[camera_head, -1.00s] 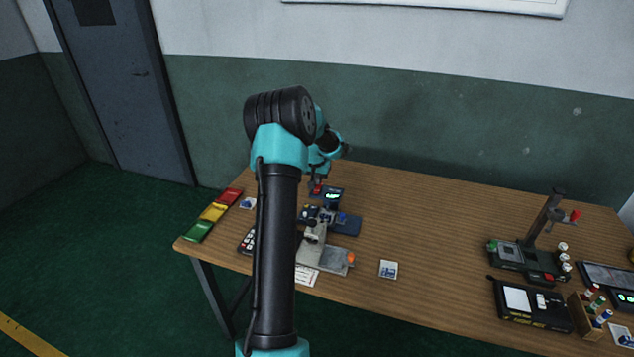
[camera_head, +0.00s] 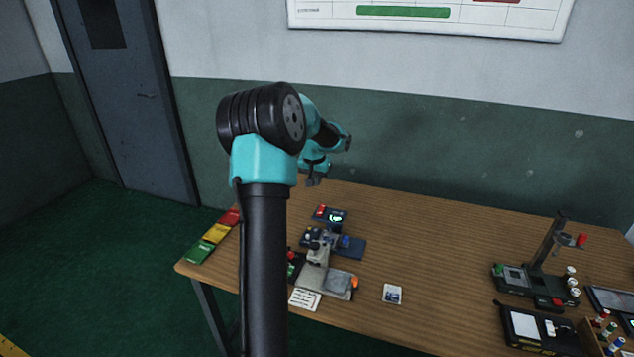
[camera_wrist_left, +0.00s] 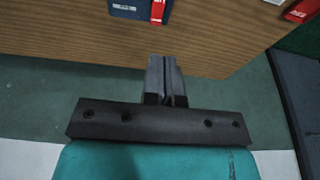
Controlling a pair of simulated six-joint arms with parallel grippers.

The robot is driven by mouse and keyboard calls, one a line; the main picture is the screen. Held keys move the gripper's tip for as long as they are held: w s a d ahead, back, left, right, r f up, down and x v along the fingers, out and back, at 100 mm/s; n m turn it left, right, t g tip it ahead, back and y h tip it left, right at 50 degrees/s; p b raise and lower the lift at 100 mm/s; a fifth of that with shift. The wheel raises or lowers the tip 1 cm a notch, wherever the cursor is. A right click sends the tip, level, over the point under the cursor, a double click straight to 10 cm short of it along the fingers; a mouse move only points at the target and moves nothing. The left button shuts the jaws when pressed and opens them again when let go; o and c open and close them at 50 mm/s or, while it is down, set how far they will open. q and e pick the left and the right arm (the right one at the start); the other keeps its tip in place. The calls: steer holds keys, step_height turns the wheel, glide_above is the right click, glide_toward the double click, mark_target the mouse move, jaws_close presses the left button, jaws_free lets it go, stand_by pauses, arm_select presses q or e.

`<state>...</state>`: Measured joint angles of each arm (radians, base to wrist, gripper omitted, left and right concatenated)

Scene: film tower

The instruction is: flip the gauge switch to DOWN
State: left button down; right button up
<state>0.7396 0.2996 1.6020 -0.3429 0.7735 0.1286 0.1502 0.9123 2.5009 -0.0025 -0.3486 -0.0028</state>
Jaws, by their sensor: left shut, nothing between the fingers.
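The gauge (camera_head: 336,217) is a small dark blue box with a lit green display, on the left part of the table behind a grey stand. A red part (camera_head: 321,210), seemingly its switch, is at the gauge's left end; whether it is up or down I cannot tell. In the left wrist view, a dark blue box (camera_wrist_left: 124,10) with a red part (camera_wrist_left: 158,10) shows at the top edge, cut off. My left gripper (camera_head: 313,181) is shut and empty, above and behind the gauge, apart from it. It also shows shut in the left wrist view (camera_wrist_left: 164,62). My right gripper is out of view.
A grey stand (camera_head: 338,284) with an orange knob stands in front of the gauge. Red, yellow and green holders (camera_head: 214,233) line the table's left edge. A post device (camera_head: 530,282) and black box (camera_head: 540,330) are at right.

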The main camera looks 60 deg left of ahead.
mark_target(322, 205)
arm_select(q)
steer(key=shift+w+a+r+t+y, duration=0.3)
steer(key=shift+w+t+y, duration=0.2)
steer(key=shift+t, duration=0.2)
steer(key=x, duration=1.4)
steer(key=shift+s+d+f, duration=0.1)
steer(key=shift+s+d, duration=0.1)
steer(key=shift+s, duration=0.15)
steer(key=shift+s+a, duration=0.1)
